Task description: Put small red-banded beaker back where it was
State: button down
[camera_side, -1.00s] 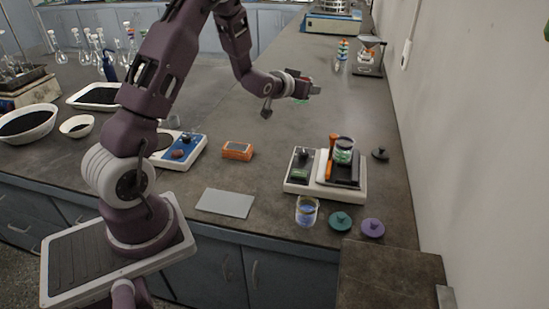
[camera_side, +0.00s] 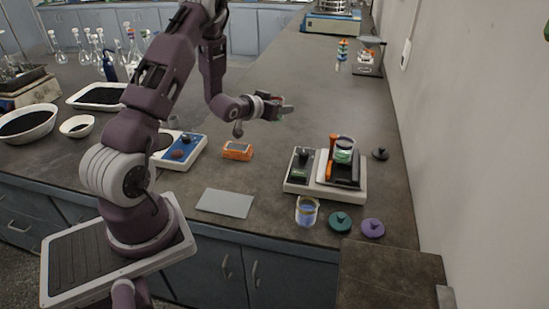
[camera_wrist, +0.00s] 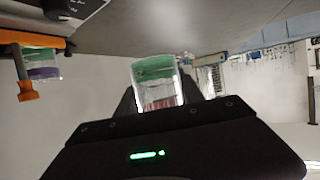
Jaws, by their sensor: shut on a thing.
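In the wrist view, a small clear beaker (camera_wrist: 155,82) sits between the fingers of my gripper (camera_wrist: 158,100). It has a green part toward the picture's top and a reddish band lower down, partly hidden by the gripper. In the side view, my gripper (camera_side: 286,108) is shut and held above the open bench, left of and behind the shaker; the beaker is hard to make out there.
A white shaker (camera_side: 325,185) with an orange clamp (camera_side: 332,143) carries a beaker with green in it (camera_side: 343,152). A blue beaker (camera_side: 306,212), teal lid (camera_side: 340,222) and purple lid (camera_side: 373,228) stand in front. An orange box (camera_side: 237,151) lies left.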

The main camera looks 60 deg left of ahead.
aim_at(279, 154)
notch_tip(279, 154, down, 15)
jog(key=shift+r, duration=0.2)
jog(key=shift+f, duration=0.15)
jog(key=c, duration=1)
grip_release()
